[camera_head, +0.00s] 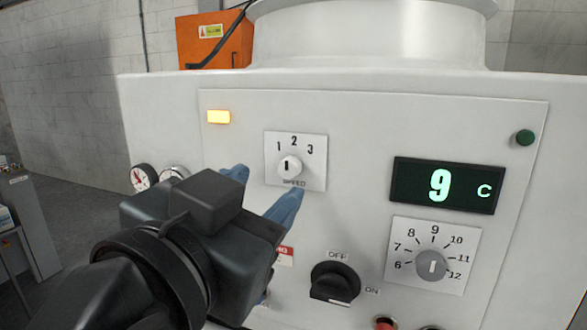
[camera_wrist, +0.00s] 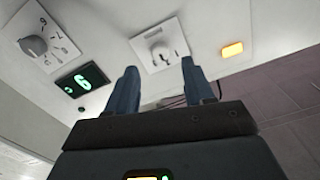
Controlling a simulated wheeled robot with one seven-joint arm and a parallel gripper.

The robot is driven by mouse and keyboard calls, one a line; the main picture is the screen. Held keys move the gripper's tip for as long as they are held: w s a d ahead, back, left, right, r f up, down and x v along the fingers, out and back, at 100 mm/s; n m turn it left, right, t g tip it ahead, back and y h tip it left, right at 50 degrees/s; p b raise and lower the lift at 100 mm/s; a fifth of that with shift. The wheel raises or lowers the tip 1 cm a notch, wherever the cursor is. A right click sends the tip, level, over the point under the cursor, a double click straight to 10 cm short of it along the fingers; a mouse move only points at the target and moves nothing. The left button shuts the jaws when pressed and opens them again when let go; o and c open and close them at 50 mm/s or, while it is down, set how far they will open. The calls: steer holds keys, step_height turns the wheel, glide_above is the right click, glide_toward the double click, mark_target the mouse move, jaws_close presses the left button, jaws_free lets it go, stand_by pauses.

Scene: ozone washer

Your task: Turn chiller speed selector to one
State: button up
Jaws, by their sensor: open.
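The chiller speed selector (camera_head: 290,167) is a small white knob with a dark mark on a square plate (camera_head: 312,175) numbered 1, 2, 3 and labelled SPEED. The mark points roughly upward; I cannot tell exactly which number it is set to. My gripper (camera_head: 266,180) has its two blue fingers apart and empty. In the head view it is just below and left of the knob. In the wrist view the knob (camera_wrist: 161,52) lies beyond and between the fingertips of my gripper (camera_wrist: 159,64). I see no contact with the knob.
A green display (camera_head: 446,186) reading 9 C and a grey temperature dial (camera_head: 431,265) are to the right. A black OFF/ON switch (camera_head: 335,283) is below. A lit yellow lamp (camera_head: 218,117) is at the upper left, with gauges (camera_head: 144,177) at the panel's left edge.

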mark_target(287, 172)
steer(key=shift+p+x, duration=0.7)
steer(key=shift+x, duration=2.45)
jaws_close()
